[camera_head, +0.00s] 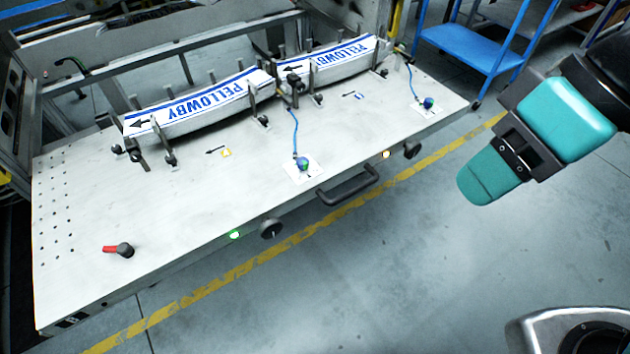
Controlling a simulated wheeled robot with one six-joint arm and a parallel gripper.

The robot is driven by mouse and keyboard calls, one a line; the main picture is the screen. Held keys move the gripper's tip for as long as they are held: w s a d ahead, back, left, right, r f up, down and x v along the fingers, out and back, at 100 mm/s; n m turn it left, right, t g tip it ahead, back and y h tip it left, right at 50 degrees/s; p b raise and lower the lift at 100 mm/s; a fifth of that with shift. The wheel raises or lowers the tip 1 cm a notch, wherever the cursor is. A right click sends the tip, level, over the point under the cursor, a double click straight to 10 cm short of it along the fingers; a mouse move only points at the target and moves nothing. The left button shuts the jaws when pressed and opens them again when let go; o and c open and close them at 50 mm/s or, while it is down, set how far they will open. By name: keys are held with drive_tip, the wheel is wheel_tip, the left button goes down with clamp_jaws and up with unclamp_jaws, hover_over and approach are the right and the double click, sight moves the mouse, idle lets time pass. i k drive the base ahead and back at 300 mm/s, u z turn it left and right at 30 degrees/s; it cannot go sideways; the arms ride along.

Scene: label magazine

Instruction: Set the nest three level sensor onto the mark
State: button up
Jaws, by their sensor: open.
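Two small blue sensors on blue cables stand on white square plates on the grey table (90,205). The nearer sensor (302,163), with a green spot, is at the middle front edge; the farther sensor (428,103) is at the right. A small yellow-outlined mark (226,153) lies left of the nearer sensor, and a small blue mark (359,96) lies left of the farther one. I cannot read which nest is three. My teal-fingered gripper (484,180) is open and empty, right of the table over the floor, apart from both sensors.
Two label stacks, left (200,103) and right (330,62), sit between upright posts along the back. A red-handled lever (120,250) is at the front left. A handle (348,187) and knobs (272,229) project from the front edge. A blue cart (470,45) stands behind right.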

sight(291, 81)
drive_tip(key=z, duration=0.05)
drive_tip(key=k, duration=0.35)
drive_tip(key=u, duration=0.75)
drive_tip(key=i, duration=1.25)
drive_tip(key=z, duration=0.2)
